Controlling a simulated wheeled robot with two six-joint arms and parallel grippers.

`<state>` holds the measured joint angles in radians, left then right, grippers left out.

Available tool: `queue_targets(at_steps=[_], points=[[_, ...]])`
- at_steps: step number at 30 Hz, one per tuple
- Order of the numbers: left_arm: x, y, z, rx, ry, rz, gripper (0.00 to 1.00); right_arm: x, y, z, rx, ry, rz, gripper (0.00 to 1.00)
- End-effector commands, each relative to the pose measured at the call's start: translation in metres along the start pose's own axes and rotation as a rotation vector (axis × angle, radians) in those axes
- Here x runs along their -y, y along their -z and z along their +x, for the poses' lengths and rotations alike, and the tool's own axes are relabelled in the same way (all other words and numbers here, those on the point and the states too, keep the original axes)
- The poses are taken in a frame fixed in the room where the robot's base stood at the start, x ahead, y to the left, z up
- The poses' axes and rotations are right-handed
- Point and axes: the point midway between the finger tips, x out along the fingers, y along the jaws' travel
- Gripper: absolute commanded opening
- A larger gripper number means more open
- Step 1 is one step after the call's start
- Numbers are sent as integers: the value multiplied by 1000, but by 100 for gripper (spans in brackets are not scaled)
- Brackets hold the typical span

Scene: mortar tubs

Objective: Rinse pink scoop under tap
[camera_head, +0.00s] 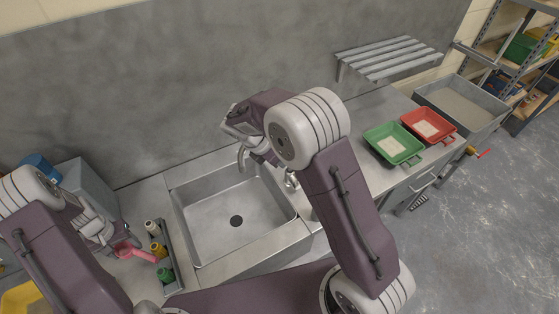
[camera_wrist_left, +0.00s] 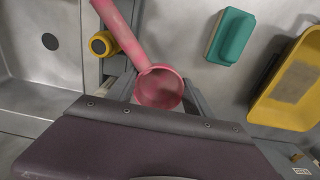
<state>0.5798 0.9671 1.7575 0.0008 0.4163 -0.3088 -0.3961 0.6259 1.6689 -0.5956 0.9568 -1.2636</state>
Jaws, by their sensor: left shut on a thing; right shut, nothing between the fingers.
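My left gripper (camera_head: 118,246) is shut on the pink scoop (camera_head: 143,255) at its cup end, left of the sink. In the left wrist view the scoop's round cup (camera_wrist_left: 158,88) sits between the grey fingers (camera_wrist_left: 160,95), its handle pointing to the upper left. The metal sink (camera_head: 208,240) is empty, with a dark drain. A curved metal tap spout (camera_head: 241,160) stands at its back edge, partly covered by my right arm. My right gripper (camera_head: 236,127) is shut and empty by the tap; whether it touches the tap is unclear.
A narrow rack (camera_head: 171,252) with several coloured-handled tools stands between scoop and sink. A green tub (camera_head: 371,142) and a red tub (camera_head: 447,131) stand on the right counter. A teal block (camera_wrist_left: 230,37) and yellow tray (camera_wrist_left: 262,112) lie right in the wrist view.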

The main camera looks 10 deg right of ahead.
Motion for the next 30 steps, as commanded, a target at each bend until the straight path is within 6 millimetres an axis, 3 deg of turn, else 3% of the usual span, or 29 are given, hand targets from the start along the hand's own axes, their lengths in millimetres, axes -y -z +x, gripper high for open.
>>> queue_targets(at_steps=[10, 24, 30], points=[[-1, 0, -2, 0, 0, 0, 15, 0, -1, -2, 0, 0, 0, 0], [-32, -30, -38, 1, 0, 2, 15, 2, -18, -35, 0, 0, 0, 0], [-36, -35, -41, 0, 0, 0, 15, 2, -19, -36, 0, 0, 0, 0]])
